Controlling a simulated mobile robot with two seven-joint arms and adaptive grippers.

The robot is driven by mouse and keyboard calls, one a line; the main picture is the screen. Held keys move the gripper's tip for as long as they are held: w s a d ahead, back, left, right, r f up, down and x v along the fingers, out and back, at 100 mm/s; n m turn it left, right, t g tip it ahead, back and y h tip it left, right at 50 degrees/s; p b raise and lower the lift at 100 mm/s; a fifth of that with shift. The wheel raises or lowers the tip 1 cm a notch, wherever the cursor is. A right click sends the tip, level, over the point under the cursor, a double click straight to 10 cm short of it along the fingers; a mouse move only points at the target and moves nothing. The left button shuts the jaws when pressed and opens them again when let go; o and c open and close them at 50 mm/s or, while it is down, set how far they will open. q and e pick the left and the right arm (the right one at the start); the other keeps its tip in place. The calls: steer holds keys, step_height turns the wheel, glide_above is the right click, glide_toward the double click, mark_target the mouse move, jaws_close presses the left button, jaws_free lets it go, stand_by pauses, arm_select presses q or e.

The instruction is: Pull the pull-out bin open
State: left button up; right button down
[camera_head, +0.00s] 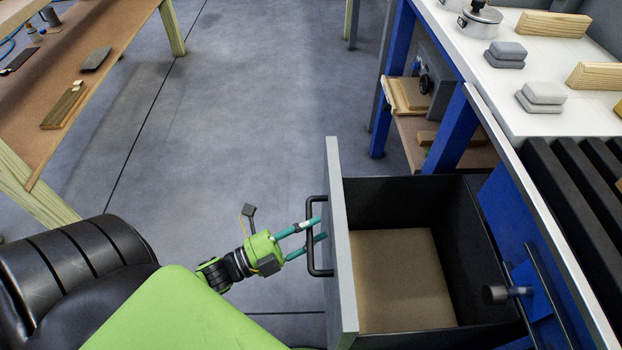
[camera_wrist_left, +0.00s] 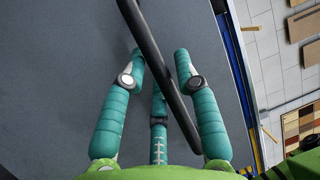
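The pull-out bin (camera_head: 457,230) is a black box with a grey front panel (camera_head: 337,230) and a black bar handle (camera_head: 310,255). It stands well out from the blue bench, showing its brown inner floor. My left gripper (camera_head: 318,229) is at the handle, its teal fingers reaching across the bar toward the panel. In the left wrist view, the dark bar (camera_wrist_left: 152,50) runs diagonally between the fingers (camera_wrist_left: 160,62), which lean in around it. Contact on the far side is hidden. My right gripper is not in view.
A white-topped bench (camera_head: 545,115) with blue legs stands at the right, bearing grey and wooden blocks. A wooden table (camera_head: 95,30) is at the upper left. A dark knob (camera_head: 497,293) sticks out near the bin's right. Grey floor (camera_head: 240,110) is clear between the benches.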

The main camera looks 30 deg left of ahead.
arm_select(q)
steer(key=v, duration=1.2)
stand_by(0.5)
